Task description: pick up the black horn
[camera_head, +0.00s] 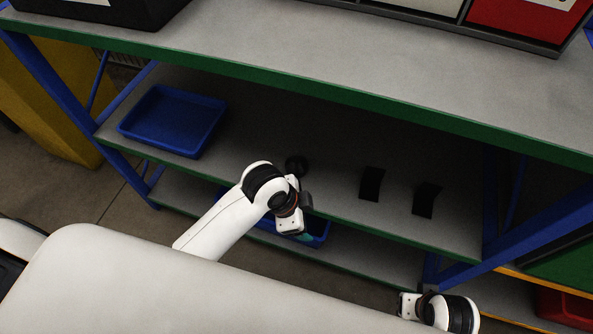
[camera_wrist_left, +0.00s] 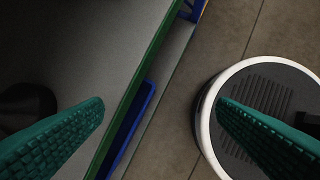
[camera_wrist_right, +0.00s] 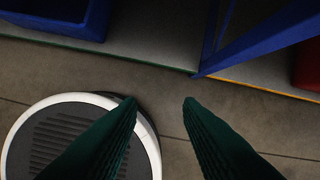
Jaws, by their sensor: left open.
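A dark round object, which looks like the black horn (camera_head: 296,165), stands on the grey middle shelf just behind my left gripper (camera_head: 306,205). In the left wrist view a black shape, apparently the same horn (camera_wrist_left: 26,104), shows at the left edge, partly behind a green finger. My left gripper is open and empty, its fingers (camera_wrist_left: 160,103) wide apart at the shelf's front edge, with the horn outside them. My right gripper (camera_wrist_right: 160,100) is open and empty over the floor, in front of the rack; its wrist shows at the bottom right of the head view.
A blue tray (camera_head: 173,120) sits at the shelf's left. The upper shelf's green edge (camera_head: 330,92) overhangs. A blue bin (camera_head: 316,232) is below. Blue posts (camera_head: 520,235) stand at the right.

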